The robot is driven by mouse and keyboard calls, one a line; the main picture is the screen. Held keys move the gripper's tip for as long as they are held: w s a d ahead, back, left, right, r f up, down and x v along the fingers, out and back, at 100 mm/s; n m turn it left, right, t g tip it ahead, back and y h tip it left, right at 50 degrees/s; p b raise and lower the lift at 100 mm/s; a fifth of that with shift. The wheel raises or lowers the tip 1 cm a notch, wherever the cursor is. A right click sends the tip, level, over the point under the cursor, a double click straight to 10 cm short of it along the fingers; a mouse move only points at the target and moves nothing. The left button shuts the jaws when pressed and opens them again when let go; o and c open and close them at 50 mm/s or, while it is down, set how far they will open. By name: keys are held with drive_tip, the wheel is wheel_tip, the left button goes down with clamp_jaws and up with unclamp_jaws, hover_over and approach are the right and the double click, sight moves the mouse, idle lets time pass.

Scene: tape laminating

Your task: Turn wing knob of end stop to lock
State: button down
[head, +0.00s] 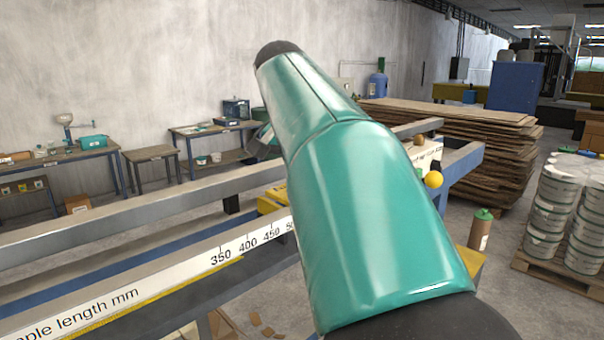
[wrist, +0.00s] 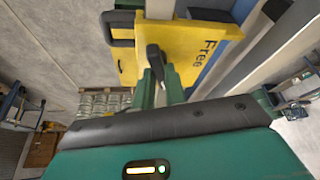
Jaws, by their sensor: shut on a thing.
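The end stop (wrist: 126,49) is a yellow block on a metal rail in the wrist view, with the word "Free" printed on it and a black handle at its left edge. A black wing knob (wrist: 155,58) stands out from its face. My gripper (wrist: 158,84) has its green fingers on either side of the knob and is shut on it. The fingertips are partly hidden by the wrist housing. In the head view my teal arm hides the gripper and knob; a yellow part (head: 271,201) shows on the rail beside the arm.
A long rail with a length scale (head: 247,243) runs from lower left toward the arm. A yellow ball (head: 433,179) sits right of the arm. Stacked boards (head: 470,135) and white buckets (head: 560,205) stand at the right. Benches (head: 60,163) line the wall.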

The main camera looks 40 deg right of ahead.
drive_tip(key=m+g, duration=0.1)
drive_tip(key=m, duration=0.2)
drive_tip(key=shift+w, duration=0.1)
drive_tip(key=shift+m+g, duration=0.3)
drive_tip(key=shift+m, duration=0.1)
drive_tip(key=c, duration=1.4)
unclamp_jaws()
drive_tip(key=shift+c, duration=0.2)
drive_tip(key=shift+r, duration=0.1)
drive_tip(key=v, duration=1.2)
drive_tip(key=shift+a, duration=0.1)
